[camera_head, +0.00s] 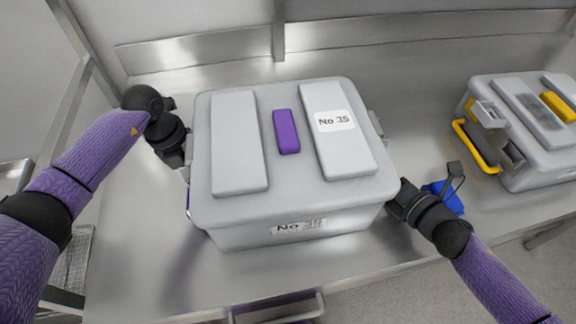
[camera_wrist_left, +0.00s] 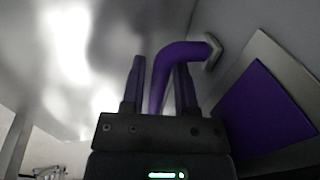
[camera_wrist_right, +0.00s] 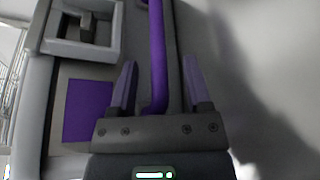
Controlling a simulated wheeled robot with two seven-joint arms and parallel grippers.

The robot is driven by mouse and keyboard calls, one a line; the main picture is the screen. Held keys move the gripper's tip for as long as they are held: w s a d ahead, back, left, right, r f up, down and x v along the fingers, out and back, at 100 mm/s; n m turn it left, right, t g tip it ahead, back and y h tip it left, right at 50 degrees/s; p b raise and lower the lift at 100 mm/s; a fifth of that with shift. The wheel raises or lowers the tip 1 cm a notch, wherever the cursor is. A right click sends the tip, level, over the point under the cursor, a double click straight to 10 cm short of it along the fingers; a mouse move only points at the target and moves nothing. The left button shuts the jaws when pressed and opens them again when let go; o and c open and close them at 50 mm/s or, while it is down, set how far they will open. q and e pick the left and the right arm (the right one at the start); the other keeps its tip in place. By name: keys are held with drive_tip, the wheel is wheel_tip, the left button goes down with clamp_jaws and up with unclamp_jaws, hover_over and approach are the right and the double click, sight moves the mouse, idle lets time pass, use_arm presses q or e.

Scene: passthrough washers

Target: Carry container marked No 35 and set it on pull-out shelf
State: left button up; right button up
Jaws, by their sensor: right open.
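The grey container marked No 35 (camera_head: 295,205) stands on the steel counter, with a purple block on its lid and "No 35" labels on lid and front. My left gripper (camera_wrist_left: 158,85) is at the container's left side, with a purple handle (camera_wrist_left: 180,55) between its fingers; whether they press on it I cannot tell. My right gripper (camera_wrist_right: 158,90) is at the container's right side, open, with the purple handle bar (camera_wrist_right: 157,45) between its fingers. In the head view both sets of fingertips are hidden by the container. A pull-out shelf is not clearly identifiable.
A second grey container (camera_head: 541,150) with yellow handles stands on the counter at the right. A small blue object (camera_head: 445,196) lies behind my right gripper. The steel counter (camera_head: 130,235) is bare at the left. A drawer-like part with a purple strip (camera_head: 275,308) shows below the front edge.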

use_arm(q)
drive_tip(key=shift+f, duration=0.1)
use_arm(e)
drive_tip(key=shift+w, duration=0.1)
use_arm(q)
clamp_jaws()
use_arm(e)
drive_tip(key=c, duration=0.6)
clamp_jaws()
idle(0.5)
